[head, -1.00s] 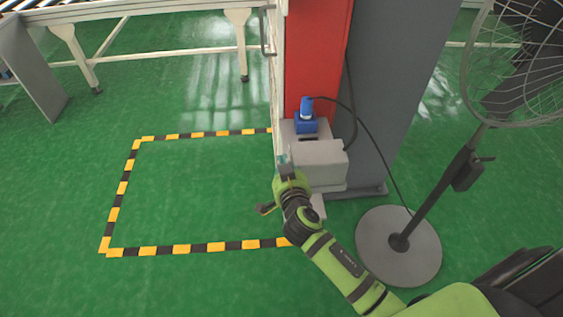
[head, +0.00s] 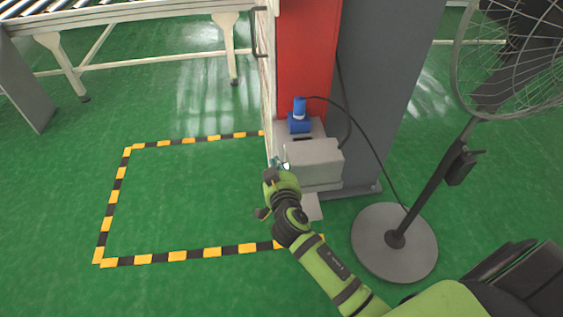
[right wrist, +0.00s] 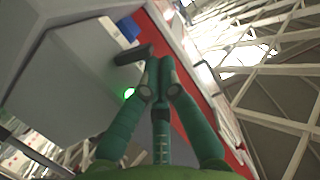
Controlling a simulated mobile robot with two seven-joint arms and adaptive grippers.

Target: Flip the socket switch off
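The grey socket box (head: 315,163) stands at the foot of the red and grey column, with a blue plug (head: 299,116) on top behind it. In the right wrist view the box's grey side (right wrist: 75,75) fills the left, with a glowing green light (right wrist: 129,93) and a dark lever-like switch (right wrist: 134,54) sticking out. My right gripper (head: 279,164) is at the box's left side. In the right wrist view its green fingers (right wrist: 160,62) meet at the tips, with nothing visible between them. The tips are beside the switch; I cannot tell whether they touch it. My left gripper is not in view.
A standing fan (head: 394,242) with a round base is right of the box. A black cable runs from the plug toward it. A yellow-black floor marking (head: 175,256) outlines clear green floor at left. A conveyor frame (head: 150,60) stands at the back.

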